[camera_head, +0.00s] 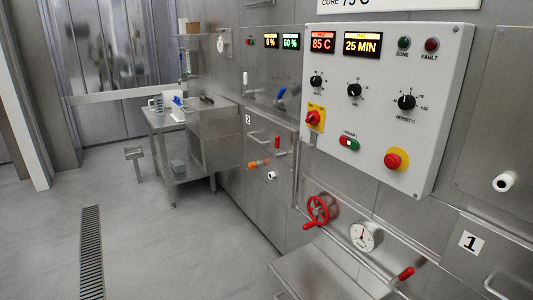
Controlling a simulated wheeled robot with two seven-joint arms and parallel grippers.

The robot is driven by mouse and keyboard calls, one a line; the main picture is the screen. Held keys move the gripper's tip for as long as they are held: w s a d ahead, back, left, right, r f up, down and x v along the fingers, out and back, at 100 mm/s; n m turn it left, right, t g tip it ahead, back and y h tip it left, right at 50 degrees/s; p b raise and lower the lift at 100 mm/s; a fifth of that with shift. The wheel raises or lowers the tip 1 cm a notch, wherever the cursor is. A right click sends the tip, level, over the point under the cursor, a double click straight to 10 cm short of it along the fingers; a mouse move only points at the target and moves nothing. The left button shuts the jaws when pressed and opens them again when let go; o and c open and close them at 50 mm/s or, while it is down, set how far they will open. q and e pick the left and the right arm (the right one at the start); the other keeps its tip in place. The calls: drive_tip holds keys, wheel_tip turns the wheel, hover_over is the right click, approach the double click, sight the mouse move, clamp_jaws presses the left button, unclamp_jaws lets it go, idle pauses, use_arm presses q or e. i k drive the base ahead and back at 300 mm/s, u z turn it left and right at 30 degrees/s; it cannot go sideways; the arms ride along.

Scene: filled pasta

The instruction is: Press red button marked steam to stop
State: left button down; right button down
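The control panel (440,70) is a light grey box on the steel wall at the upper right. Low on its face is a small oval double button (349,143) with a red part and a green part, under a small label too small to read surely. A larger red mushroom button (393,160) on a yellow plate sits to its lower right. A red rotary switch (314,117) on a yellow plate is to its upper left. Neither of my grippers is in view. Nothing covers the panel face.
Below the panel are a red handwheel (319,210), a round gauge (364,236) and a red-handled lever (405,274). A steel table (160,121) stands back left. A floor drain (91,250) runs along open floor at left.

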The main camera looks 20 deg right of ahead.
sight(343, 140)
drive_tip(key=u, duration=0.45)
drive_tip(key=k, duration=0.5)
drive_tip(key=u, duration=0.2)
drive_tip(key=i, duration=1.8)
drive_tip(key=z, duration=1.65)
drive_tip(key=i, duration=1.15)
drive_tip(key=z, duration=1.25)
